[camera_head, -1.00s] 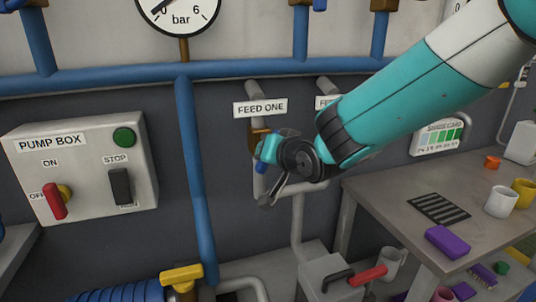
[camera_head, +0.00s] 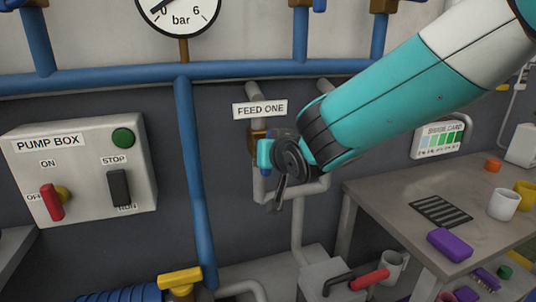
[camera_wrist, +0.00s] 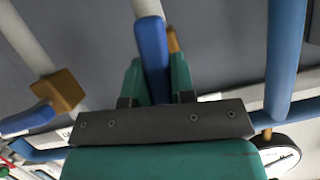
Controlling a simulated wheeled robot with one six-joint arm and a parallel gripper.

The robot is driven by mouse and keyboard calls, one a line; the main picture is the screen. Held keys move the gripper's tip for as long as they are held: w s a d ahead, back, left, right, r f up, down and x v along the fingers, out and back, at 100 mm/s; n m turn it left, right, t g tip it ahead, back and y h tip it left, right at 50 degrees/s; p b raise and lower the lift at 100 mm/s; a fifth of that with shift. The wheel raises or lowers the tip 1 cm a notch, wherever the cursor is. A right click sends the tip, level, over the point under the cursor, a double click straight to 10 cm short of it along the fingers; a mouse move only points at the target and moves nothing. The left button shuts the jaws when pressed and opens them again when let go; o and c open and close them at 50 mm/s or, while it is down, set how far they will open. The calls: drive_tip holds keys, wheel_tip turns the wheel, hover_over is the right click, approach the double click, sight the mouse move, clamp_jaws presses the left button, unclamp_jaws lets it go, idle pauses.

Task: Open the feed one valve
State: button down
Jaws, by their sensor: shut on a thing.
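The FEED ONE label (camera_head: 260,108) hangs on the wall pipe in the head view. Below it is the brass body of the feed one valve (camera_head: 258,134), mostly hidden by my wrist. My gripper (camera_head: 265,155) is at this valve. In the wrist view, my gripper (camera_wrist: 156,82) has its teal fingers shut on the blue handle (camera_wrist: 152,42), one on each side. The handle there looks roughly in line with the grey pipe (camera_wrist: 146,8). A bit of brass (camera_wrist: 173,40) shows behind it.
In the wrist view another valve (camera_wrist: 60,90) stands left, its blue handle across its pipe. The pump box (camera_head: 85,165) is left, with a red lever and black switch. A blue upright pipe (camera_head: 192,170) stands close left of my gripper; a workbench (camera_head: 400,205) is right.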

drive_tip(key=c, duration=1)
unclamp_jaws()
drive_tip(key=shift+o, duration=0.2)
drive_tip(key=b+v, duration=0.2)
drive_tip(key=v, duration=1.5)
drive_tip(key=shift+s+b, duration=0.2)
drive_tip(key=shift+b, duration=0.15)
drive_tip(key=shift+d, duration=0.2)
